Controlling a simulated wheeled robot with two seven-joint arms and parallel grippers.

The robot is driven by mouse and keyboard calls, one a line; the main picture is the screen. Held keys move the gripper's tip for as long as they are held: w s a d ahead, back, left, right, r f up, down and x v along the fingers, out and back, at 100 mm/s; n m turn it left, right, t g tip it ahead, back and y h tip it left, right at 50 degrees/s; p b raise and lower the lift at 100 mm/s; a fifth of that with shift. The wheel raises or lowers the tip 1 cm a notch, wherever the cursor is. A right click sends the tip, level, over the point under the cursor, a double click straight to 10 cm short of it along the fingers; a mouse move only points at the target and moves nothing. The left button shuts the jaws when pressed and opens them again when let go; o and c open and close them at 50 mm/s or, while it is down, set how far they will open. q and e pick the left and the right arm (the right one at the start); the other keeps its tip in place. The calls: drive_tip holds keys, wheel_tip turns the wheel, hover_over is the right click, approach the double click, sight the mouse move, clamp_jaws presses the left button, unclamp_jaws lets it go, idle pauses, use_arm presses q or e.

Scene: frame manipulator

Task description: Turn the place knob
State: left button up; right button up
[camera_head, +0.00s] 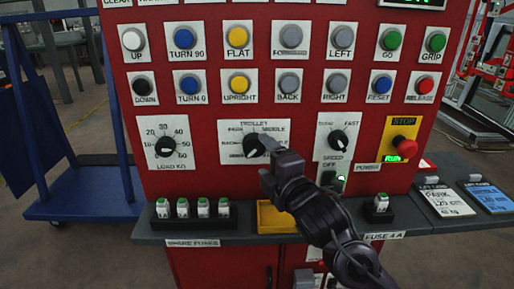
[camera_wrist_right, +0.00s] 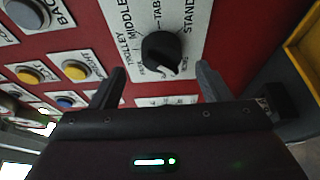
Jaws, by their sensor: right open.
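The place knob (camera_head: 252,146) is a black dial on a white plate in the middle of the red panel, with labels such as TROLLEY, MIDDLE, TABLE and STAND around it. In the right wrist view the knob (camera_wrist_right: 161,53) sits between and beyond the two fingertips, with a white pointer mark on it. My right gripper (camera_head: 267,162) is open and empty, close in front of the knob and slightly to its right and below. In the right wrist view its fingers (camera_wrist_right: 160,72) stand apart with clear space around the knob; no contact shows. My left gripper is not in view.
The load knob (camera_head: 165,146) is to the left and the speed knob (camera_head: 338,140) to the right. Rows of push buttons (camera_head: 238,83) lie above. A red stop button (camera_head: 404,147), spare fuses (camera_head: 183,207) and a yellow tray (camera_head: 277,217) are nearby.

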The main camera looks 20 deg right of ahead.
sight(257, 150)
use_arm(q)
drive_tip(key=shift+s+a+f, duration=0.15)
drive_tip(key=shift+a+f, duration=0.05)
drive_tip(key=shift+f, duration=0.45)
use_arm(e)
drive_tip(key=shift+w+a+f, duration=0.1)
drive_tip(key=shift+w+a, duration=0.05)
drive_tip(key=shift+w, duration=0.95)
drive_tip(key=shift+w+a, duration=0.1)
drive_tip(key=shift+w, duration=1)
drive_tip(key=c, duration=1)
drive_tip(key=shift+f, duration=0.1)
